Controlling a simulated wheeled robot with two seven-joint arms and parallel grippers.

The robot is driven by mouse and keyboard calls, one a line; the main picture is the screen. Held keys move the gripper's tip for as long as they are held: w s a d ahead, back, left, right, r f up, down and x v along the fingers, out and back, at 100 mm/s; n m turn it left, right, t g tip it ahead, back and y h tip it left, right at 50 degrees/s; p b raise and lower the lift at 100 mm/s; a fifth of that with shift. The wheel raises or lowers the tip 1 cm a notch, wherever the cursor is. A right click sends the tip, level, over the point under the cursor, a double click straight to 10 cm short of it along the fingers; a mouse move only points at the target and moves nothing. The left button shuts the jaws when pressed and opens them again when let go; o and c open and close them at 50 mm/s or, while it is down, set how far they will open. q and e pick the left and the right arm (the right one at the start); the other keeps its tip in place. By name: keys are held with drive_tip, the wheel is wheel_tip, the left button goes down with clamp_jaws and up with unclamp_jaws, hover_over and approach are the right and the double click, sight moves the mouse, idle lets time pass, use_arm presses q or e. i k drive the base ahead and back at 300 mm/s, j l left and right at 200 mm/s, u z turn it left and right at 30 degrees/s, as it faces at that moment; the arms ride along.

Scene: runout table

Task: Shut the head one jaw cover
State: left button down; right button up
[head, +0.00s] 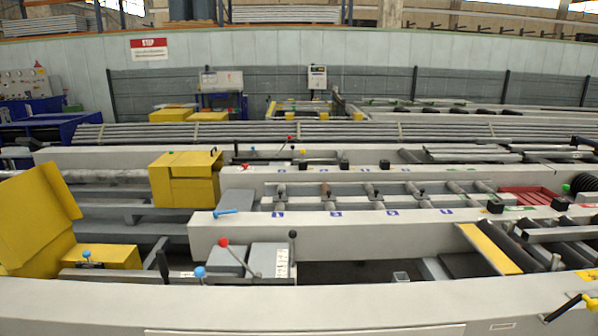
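A yellow jaw cover (38,215) stands raised at the left edge, tilted up, above a low yellow housing (105,256). Part of the cover is cut off by the picture's left edge. A second yellow cover (185,180) farther back sits closed over its rail, with a small dark handle at its top right corner. I see no label telling which of the two belongs to head one. Neither of my grippers is in view.
A red-knobbed lever (240,258), a black-knobbed lever (292,248) and blue knobs stand near the raised cover. A long pale front beam (330,305) crosses the foreground. A yellow-and-black handle (572,306) sticks up at the lower right.

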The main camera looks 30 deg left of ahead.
sight(36, 204)
drive_tip(key=k+j, duration=0.15)
drive_tip(key=j, duration=0.45)
drive_tip(key=k+j, duration=0.2)
drive_tip(key=j, duration=0.4)
drive_tip(key=k+j, duration=0.15)
drive_tip(key=j, duration=0.45)
drive_tip(key=k+j, duration=0.15)
drive_tip(key=j, duration=0.5)
drive_tip(key=k+j, duration=0.15)
drive_tip(key=j, duration=0.45)
drive_tip(key=k+j, duration=0.2)
drive_tip(key=j, duration=0.4)
drive_tip(key=k+j, duration=0.15)
drive_tip(key=j, duration=0.45)
drive_tip(key=k+j, duration=0.15)
drive_tip(key=j, duration=0.45)
drive_tip(key=k+j, duration=0.1)
drive_tip(key=j, duration=0.75)
drive_tip(key=k+j, duration=0.1)
drive_tip(key=j, duration=0.75)
drive_tip(key=l, duration=0.35)
drive_tip(key=i+l+z, duration=0.1)
drive_tip(key=l, duration=0.25)
